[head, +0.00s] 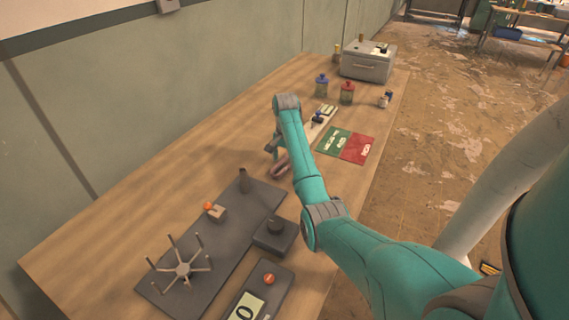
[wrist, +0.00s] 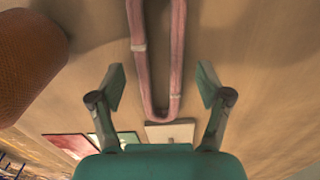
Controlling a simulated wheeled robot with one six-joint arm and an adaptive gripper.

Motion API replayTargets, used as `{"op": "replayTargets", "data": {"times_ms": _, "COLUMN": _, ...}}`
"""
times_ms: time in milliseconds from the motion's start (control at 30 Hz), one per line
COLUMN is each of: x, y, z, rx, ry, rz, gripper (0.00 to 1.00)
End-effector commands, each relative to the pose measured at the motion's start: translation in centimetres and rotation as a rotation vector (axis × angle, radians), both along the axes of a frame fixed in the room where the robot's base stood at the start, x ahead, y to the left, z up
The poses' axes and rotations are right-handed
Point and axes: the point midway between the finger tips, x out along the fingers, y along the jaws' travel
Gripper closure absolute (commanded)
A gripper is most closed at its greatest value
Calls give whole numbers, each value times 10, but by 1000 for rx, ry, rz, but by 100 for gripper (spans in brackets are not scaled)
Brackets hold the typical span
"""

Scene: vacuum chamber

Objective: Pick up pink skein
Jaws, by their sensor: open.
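The pink skein (wrist: 177,45) is a long narrow loop with pale ties, lying on the wooden table. In the head view the skein (head: 280,166) shows just below my gripper (head: 273,146), partly hidden by it. In the wrist view my gripper (wrist: 160,82) is open, with one finger on each side of the skein's rounded end. The skein lies between the fingers, nearer the right one, and neither finger visibly touches it. The exact height of the fingers above the table is hard to tell.
A brown textured object (wrist: 25,65) stands close on the left in the wrist view. A green card (head: 334,141) and a red card (head: 357,149) lie beyond the skein. A dark board (head: 225,230) with a pronged stand (head: 182,269) lies nearer. Bare table lies left of the skein.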

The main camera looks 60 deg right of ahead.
Motion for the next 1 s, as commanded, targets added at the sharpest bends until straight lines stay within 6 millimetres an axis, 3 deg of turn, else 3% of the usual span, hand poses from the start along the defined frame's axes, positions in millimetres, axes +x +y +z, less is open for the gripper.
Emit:
{"op": "replayTargets", "data": {"times_ms": 33, "x": 0, "y": 0, "z": 0, "rx": 0, "ry": 0, "rz": 0, "gripper": 25}}
{"op": "replayTargets", "data": {"times_ms": 233, "x": 0, "y": 0, "z": 0, "rx": 0, "ry": 0, "rz": 0, "gripper": 73}}
{"op": "replayTargets", "data": {"times_ms": 733, "x": 1, "y": -1, "z": 5, "rx": 1, "ry": 0, "rz": 1, "gripper": 74}}
{"op": "replayTargets", "data": {"times_ms": 867, "x": 5, "y": -3, "z": 17, "rx": -1, "ry": -1, "rz": 2, "gripper": 74}}
{"op": "replayTargets", "data": {"times_ms": 1000, "x": 11, "y": -7, "z": 41, "rx": -2, "ry": -2, "rz": 6, "gripper": 74}}
